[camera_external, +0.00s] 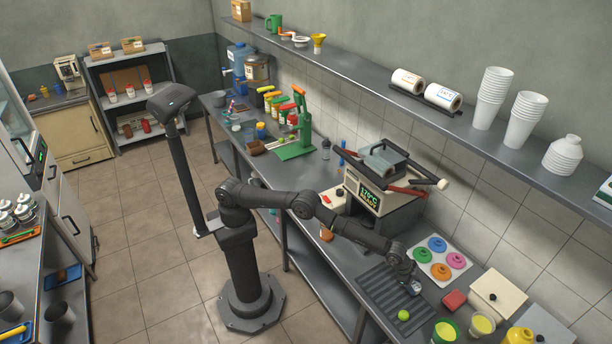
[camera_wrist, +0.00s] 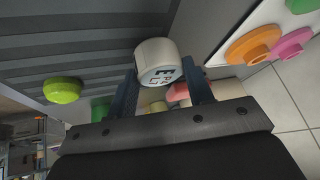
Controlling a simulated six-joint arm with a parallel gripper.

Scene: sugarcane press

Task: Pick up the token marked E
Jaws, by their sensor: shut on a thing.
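A small white rounded token (camera_wrist: 153,52) with dark lettering, which seems to include an E, sits between the two fingers of my gripper (camera_wrist: 160,88) in the wrist view. My gripper is shut on it. In the external view my gripper (camera_external: 412,284) is low over the right end of the dark ribbed mat (camera_external: 372,284), with a small pale bit of the token showing at its tip. I cannot tell whether the token touches the mat.
A green lime (camera_external: 403,315) lies near the mat's front right; it also shows in the wrist view (camera_wrist: 63,90). A white panel with several coloured knobs (camera_external: 442,271) is behind the gripper. A red block (camera_external: 454,300), a cream box (camera_external: 497,293) and yellow-filled cups (camera_external: 482,325) stand to the right.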

